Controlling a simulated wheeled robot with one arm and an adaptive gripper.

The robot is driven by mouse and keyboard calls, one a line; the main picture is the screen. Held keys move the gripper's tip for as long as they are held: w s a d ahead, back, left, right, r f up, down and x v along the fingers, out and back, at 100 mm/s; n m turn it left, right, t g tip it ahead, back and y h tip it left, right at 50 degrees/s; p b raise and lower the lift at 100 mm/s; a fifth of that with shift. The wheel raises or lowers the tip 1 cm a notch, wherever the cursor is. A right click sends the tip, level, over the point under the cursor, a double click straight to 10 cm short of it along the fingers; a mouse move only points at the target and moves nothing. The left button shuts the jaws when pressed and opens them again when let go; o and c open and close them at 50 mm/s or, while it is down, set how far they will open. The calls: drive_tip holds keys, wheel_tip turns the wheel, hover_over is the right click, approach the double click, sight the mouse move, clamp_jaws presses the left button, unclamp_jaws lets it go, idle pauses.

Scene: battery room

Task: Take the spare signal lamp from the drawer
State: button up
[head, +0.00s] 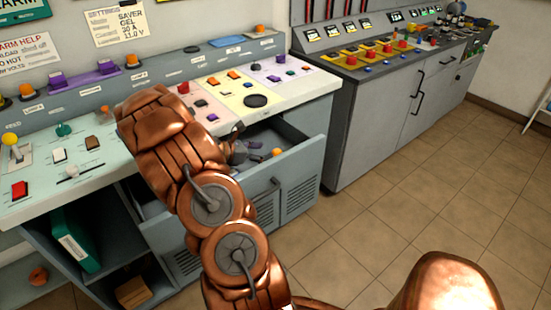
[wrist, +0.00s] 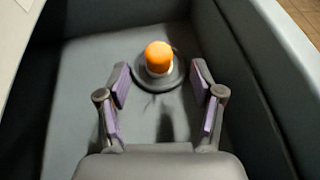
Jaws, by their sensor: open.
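The signal lamp (wrist: 158,58) has an orange dome on a dark round base. It stands upright on the floor of the grey drawer (wrist: 75,75) in the wrist view. In the head view its orange dome (head: 277,152) shows inside the pulled-out drawer (head: 288,174). My gripper (wrist: 161,82) is open and empty, with its purple-padded fingers spread left and right of the lamp's near side. I see no contact between fingers and lamp. In the head view my gripper (head: 238,152) is over the drawer, partly hidden by my arm.
The drawer's side wall (wrist: 240,60) runs close to the right finger. A control desk (head: 150,125) with switches and buttons stands above and behind the drawer. A second grey console (head: 385,125) stands to the right. The tiled floor (head: 400,200) is clear at right.

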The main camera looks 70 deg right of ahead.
sight(274, 152)
drive_tip(key=shift+p+x, duration=0.5)
drive_tip(key=shift+x, duration=2.95)
drive_tip(key=shift+w+f, duration=0.15)
drive_tip(key=shift+w, duration=0.05)
drive_tip(key=shift+c, duration=0.2)
drive_tip(key=c, duration=1.2)
